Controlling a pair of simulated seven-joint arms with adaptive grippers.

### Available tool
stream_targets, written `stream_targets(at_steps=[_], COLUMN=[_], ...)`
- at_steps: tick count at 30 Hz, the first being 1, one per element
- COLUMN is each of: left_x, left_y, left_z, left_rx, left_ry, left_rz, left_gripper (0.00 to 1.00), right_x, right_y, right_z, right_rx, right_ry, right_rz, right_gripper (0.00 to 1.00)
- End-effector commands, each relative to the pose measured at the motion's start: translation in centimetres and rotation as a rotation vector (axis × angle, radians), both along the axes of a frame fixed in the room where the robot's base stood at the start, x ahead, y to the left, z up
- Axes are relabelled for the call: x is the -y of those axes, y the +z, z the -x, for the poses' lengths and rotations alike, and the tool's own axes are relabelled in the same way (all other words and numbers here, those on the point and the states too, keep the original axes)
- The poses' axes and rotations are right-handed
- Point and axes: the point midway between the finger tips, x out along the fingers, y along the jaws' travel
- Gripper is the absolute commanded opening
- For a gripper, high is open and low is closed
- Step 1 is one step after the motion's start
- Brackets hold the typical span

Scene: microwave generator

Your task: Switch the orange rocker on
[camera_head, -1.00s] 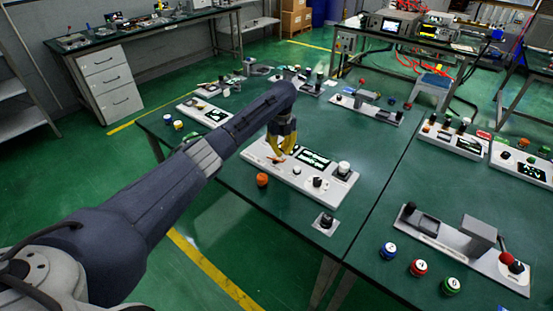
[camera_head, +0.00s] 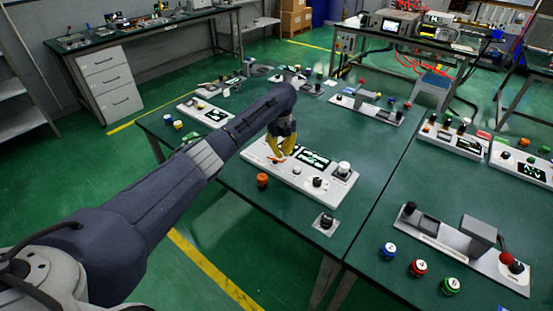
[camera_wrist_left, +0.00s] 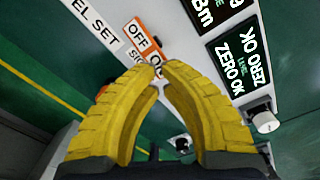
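The orange rocker (camera_head: 277,160) is on the left part of a white panel on the green bench. In the left wrist view the orange rocker (camera_wrist_left: 146,45) shows beside OFF and ON lettering, partly hidden by my fingertips. My left gripper (camera_head: 284,154) is over that part of the panel, its yellow fingers pointing down. In the wrist view the fingertips (camera_wrist_left: 152,76) come together with nothing seen between them, at the rocker's ON end. I cannot tell whether they touch it. My right gripper is not in view.
The panel has lit green displays (camera_head: 312,158), a white knob (camera_head: 344,168) and a black knob (camera_head: 317,182). An orange button (camera_head: 263,180) stands in front of it. A small plate with a dark knob (camera_head: 326,221) lies nearer. Other panels stand around, with free bench to the right.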

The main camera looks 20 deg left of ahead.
Motion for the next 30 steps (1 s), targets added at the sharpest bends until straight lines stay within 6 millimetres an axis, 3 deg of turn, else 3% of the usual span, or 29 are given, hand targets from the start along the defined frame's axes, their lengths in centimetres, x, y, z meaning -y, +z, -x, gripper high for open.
stream_targets(at_steps=[30], left_x=[0.0], left_y=[-1.3], left_z=[0.0], left_rx=[0.000], left_ry=[0.000], left_rz=[0.000], left_gripper=[0.00], right_x=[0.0], right_y=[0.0], right_z=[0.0], right_rx=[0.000], right_ry=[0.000], right_rz=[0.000], right_gripper=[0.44])
